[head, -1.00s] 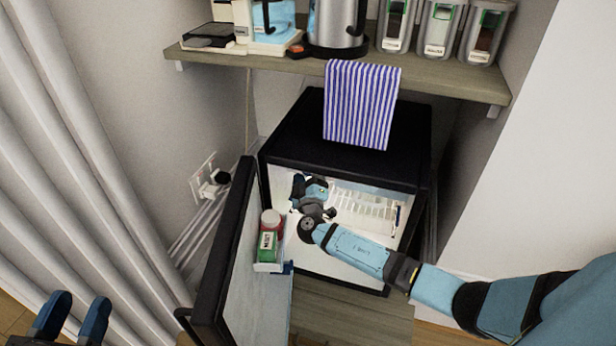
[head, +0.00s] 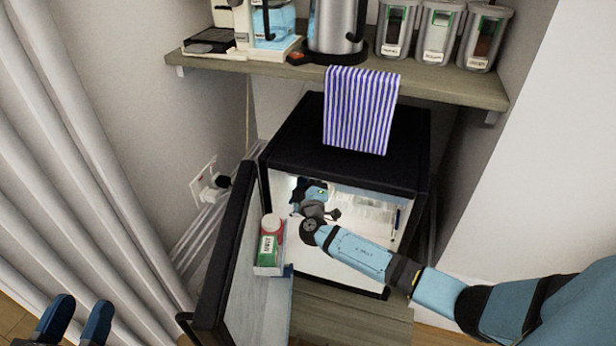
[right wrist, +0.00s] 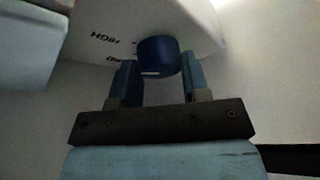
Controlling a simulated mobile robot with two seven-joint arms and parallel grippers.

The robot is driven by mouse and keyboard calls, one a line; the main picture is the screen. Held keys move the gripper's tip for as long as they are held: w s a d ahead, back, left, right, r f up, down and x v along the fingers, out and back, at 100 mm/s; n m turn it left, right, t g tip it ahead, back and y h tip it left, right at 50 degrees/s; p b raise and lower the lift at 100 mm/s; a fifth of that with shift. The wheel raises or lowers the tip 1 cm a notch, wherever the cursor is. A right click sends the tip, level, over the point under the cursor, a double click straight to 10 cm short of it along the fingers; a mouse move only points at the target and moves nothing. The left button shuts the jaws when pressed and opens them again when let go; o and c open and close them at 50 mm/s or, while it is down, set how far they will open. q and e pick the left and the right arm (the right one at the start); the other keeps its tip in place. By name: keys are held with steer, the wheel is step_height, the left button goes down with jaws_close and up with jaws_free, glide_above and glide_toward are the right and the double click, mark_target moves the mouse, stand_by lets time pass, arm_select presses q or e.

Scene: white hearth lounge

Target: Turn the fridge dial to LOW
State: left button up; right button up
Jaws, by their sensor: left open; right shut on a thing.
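The small black fridge (head: 290,140) stands under the shelf with its door (head: 222,262) swung open to the left. My right arm reaches into its lit interior. In the right wrist view, the dark blue dial (right wrist: 158,55) sits on a white housing (right wrist: 105,22), between the fingers of my right gripper (right wrist: 160,78), which is shut on it. A pale mark shows on the dial's lower edge. The word HIGH and part of another label are seen upside down; LOW is not visible. My left gripper (head: 76,318) is open and empty at the lower left.
A jar with a green label (head: 267,247) stands in the door shelf, close to my right arm. A striped towel (head: 360,108) hangs above the fridge from the wooden shelf (head: 440,82). A wall socket (head: 205,182) and curtain are at left.

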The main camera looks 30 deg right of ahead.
arm_select(q)
steer(key=s+n+p, duration=0.1)
steer(key=p, duration=0.1)
steer(key=s+d+n+g+p, duration=0.1)
steer(key=s+f+n+g+y+p, duration=0.1)
steer(key=p, duration=0.1)
steer(key=shift+d+f+n+p, duration=0.1)
steer(key=shift+d+n+p, duration=0.2)
steer(key=shift+d+n, duration=0.1)
arm_select(e)
steer(key=n+g+y, duration=0.1)
steer(key=n, duration=0.4)
steer(key=shift+r+n+g+y, duration=0.1)
steer(key=shift+n+g+y, duration=0.2)
steer(key=shift+g+y, duration=0.1)
arm_select(q)
steer(key=shift+r, duration=0.3)
arm_select(e)
steer(key=shift+s, duration=0.1)
steer(key=o, duration=0.9)
